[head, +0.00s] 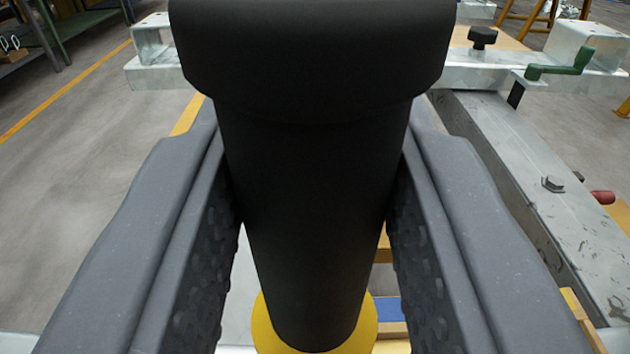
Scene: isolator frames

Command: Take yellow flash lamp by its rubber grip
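The flash lamp shows mainly as its large black rubber grip (312,190), wide at the top and tapering downward in the middle of the head view. A yellow part of the lamp (368,325) shows around the lower end. My gripper (314,225) has one grey finger on each side of the grip, with textured inner pads. Both pads appear to touch the sides of the grip at mid-height; narrow gaps show lower down where the grip tapers. The far side of the lamp is hidden.
A galvanized metal frame stands behind, with a crossbar at left (155,72) and a long beam at right (545,215) carrying a bolt (552,183). A green crank handle (562,67) and a black knob (482,37) sit on top. Open floor lies left (90,150).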

